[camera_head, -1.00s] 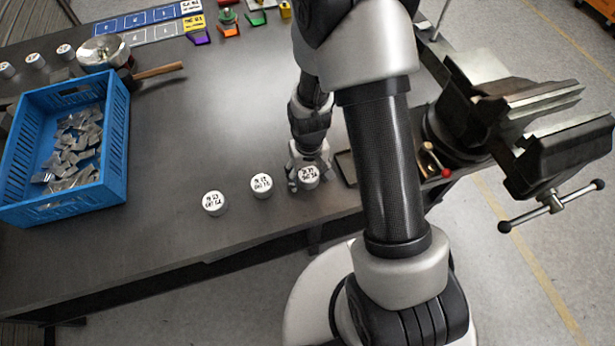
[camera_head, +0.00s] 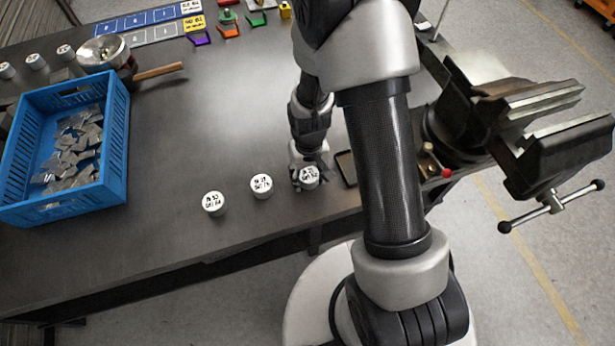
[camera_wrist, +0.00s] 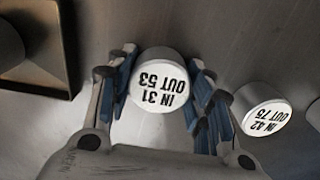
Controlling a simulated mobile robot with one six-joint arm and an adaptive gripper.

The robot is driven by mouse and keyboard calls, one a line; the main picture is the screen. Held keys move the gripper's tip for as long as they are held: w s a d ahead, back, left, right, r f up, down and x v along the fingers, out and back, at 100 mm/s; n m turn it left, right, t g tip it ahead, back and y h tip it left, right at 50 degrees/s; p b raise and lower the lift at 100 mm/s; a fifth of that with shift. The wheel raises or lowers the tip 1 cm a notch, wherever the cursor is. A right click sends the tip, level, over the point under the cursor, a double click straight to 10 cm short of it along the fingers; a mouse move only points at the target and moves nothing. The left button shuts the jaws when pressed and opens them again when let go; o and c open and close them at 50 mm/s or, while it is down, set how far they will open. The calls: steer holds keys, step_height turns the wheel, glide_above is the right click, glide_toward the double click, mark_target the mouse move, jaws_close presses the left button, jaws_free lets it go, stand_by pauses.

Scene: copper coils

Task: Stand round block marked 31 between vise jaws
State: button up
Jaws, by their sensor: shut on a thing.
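The round block marked 31 (camera_wrist: 158,84) is a short white-grey cylinder reading "IN 31 OUT 53" in the wrist view. My gripper (camera_wrist: 160,88) has its blue-padded fingers on both sides of it, shut on it. In the head view my gripper (camera_head: 306,176) is at the rightmost block of the front row, block 31 (camera_head: 309,174), partly covering it. The block looks upright, at or close to the table surface. The vise (camera_head: 520,115) is at the right with its jaws apart and an empty gap between them.
Block 42 (camera_wrist: 265,108) stands beside the held block; it is in the head view too (camera_head: 261,185), with another block (camera_head: 214,202) further left. A dark tray (camera_head: 347,168) lies right of the gripper. A blue crate (camera_head: 118,150) holds metal pieces. The table middle is clear.

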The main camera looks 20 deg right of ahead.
mark_target(309, 174)
steer(key=shift+c, duration=1.1)
steer(key=shift+r+p, duration=1.95)
steer(key=shift+r, duration=0.55)
